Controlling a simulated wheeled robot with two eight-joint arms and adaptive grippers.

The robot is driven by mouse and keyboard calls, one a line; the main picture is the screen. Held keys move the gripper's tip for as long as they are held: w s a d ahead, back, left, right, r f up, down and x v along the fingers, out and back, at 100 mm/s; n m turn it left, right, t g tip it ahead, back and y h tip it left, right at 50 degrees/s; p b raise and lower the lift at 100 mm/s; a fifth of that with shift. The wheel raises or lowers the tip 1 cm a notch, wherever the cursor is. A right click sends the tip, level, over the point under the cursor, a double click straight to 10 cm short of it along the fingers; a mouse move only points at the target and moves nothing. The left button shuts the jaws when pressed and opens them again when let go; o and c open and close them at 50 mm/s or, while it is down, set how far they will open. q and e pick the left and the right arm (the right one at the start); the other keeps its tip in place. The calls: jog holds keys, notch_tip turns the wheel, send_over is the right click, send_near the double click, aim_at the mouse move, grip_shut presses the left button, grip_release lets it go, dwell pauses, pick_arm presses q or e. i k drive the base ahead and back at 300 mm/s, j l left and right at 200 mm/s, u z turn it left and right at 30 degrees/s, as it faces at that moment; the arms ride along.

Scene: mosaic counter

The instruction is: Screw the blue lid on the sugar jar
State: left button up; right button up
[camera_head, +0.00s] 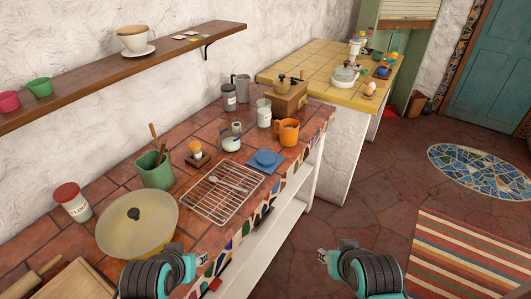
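The blue lid (266,157) lies on a blue square cloth (257,168) near the counter's front edge. A short clear jar with white contents (231,144) stands behind and left of it. A taller pale jar (264,113) stands farther back. Both could be the sugar jar; I cannot read their labels. My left gripper (202,259) is low in front of the counter, apart from the lid and jars. My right gripper (322,257) is over the floor, right of the counter. Nothing shows held; their finger opening is too small to tell.
A wire rack with a spoon (219,196) lies left of the cloth. An orange mug (288,132) and wooden grinder (287,99) stand behind it. A shelf (117,73) hangs above.

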aim_at(264, 114)
jog(key=i+l, duration=1)
jog(key=u, duration=1.75)
